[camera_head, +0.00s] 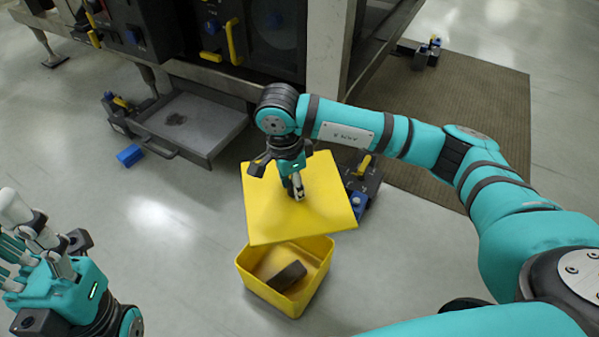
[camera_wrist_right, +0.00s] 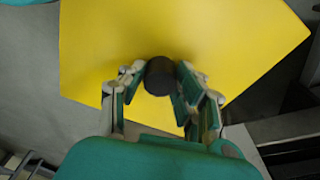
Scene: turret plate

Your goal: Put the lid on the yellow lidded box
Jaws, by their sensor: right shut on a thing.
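The yellow box (camera_head: 247,277) stands open on the floor with a dark brown block (camera_head: 288,276) lying inside it. The flat yellow lid (camera_head: 325,205) is held above the box and toward its back, covering part of the opening from this view. My right gripper (camera_head: 297,192) is shut on the lid's knob. In the right wrist view the dark round knob (camera_wrist_right: 160,76) sits between the fingertips of my right gripper (camera_wrist_right: 162,88), with the lid (camera_wrist_right: 240,40) beyond. My left gripper (camera_head: 30,245) is at the lower left, away from the box; its fingers look spread apart and empty.
A metal tray (camera_head: 195,122) and a blue block (camera_head: 130,155) are at the left back. A dark switch box (camera_head: 362,180) is right behind the lid. A brown mat (camera_head: 480,110) lies at the right. Floor left of the box is clear.

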